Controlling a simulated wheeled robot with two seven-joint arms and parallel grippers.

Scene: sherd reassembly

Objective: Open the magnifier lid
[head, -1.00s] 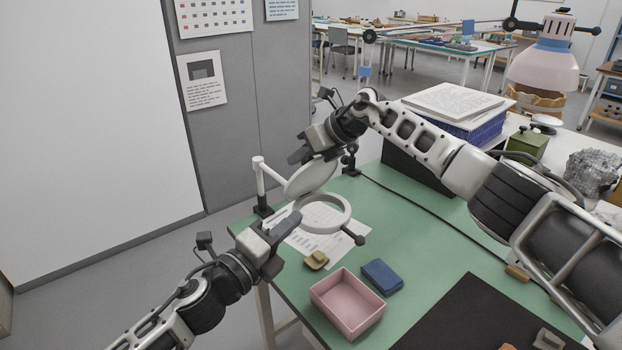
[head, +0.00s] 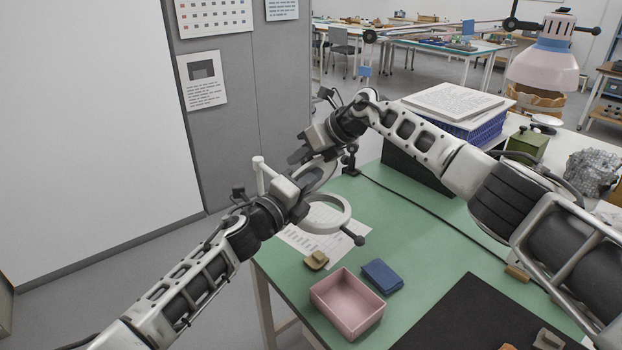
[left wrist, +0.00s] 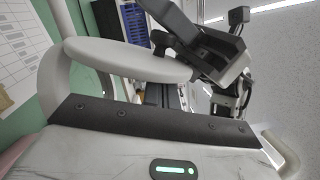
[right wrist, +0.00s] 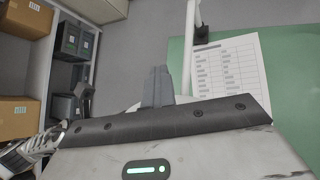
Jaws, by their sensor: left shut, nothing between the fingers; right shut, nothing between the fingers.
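The magnifier has a pale ring (head: 328,212) with a dark-tipped handle, on a white post (head: 259,176) at the table's left corner. Its pale round lid (head: 324,174) stands raised and tilted above the ring, partly hidden by my grippers in the head view. In the left wrist view the lid (left wrist: 125,60) shows as a flat disc close in front of my left gripper. My left gripper (head: 308,186) is shut and empty beside the lid. My right gripper (head: 297,157) is shut and empty just above the lid; whether either touches it is unclear.
A dark mat (head: 470,315) is at the front right. Open green table lies right of the ring.

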